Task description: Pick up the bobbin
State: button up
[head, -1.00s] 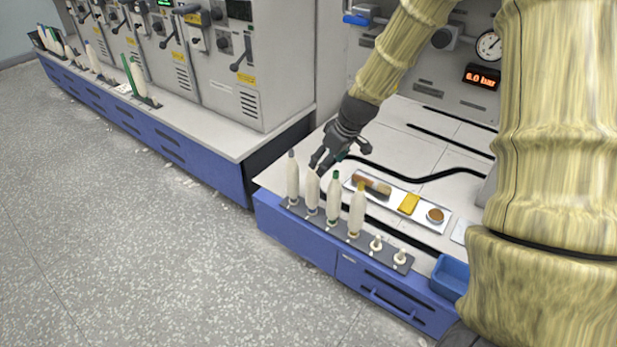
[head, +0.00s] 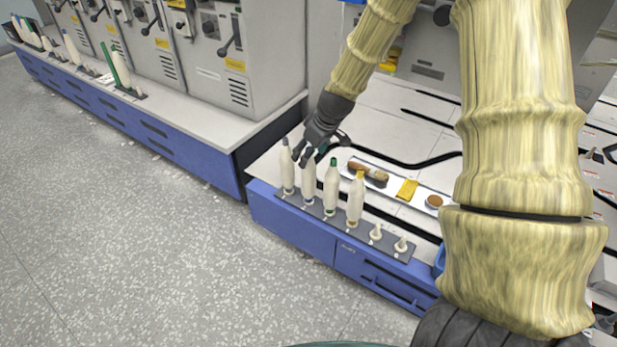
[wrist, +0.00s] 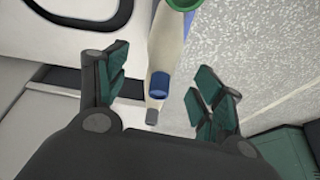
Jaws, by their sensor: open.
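Several cream bobbins stand upright in a row on a dark peg tray (head: 347,238) at the bench's front edge. From left to right in the head view are a grey-tipped bobbin (head: 287,170), a second bobbin (head: 308,183), a green-tipped one (head: 332,188) and a yellow-tipped one (head: 355,202). My gripper (head: 307,158) is open at the second bobbin's top, partly hiding it. In the wrist view, a blue tip (wrist: 159,84) appears between the spread fingers, with no visible grip. The grey tip (wrist: 152,117) and green tip (wrist: 184,4) are in line with it.
Two empty pegs (head: 376,233) stand at the row's right end. Behind the row, a white tray (head: 385,185) holds a brush (head: 368,173), a yellow cloth (head: 407,190) and a round brown item (head: 433,201). A black cable (head: 400,165) crosses the bench.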

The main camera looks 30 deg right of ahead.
aim_at(308, 174)
jog(key=b+x, duration=0.1)
jog(key=x, duration=0.3)
jog(key=shift+w, duration=0.15)
jog(key=c, duration=1.5)
jog(key=shift+r, duration=0.15)
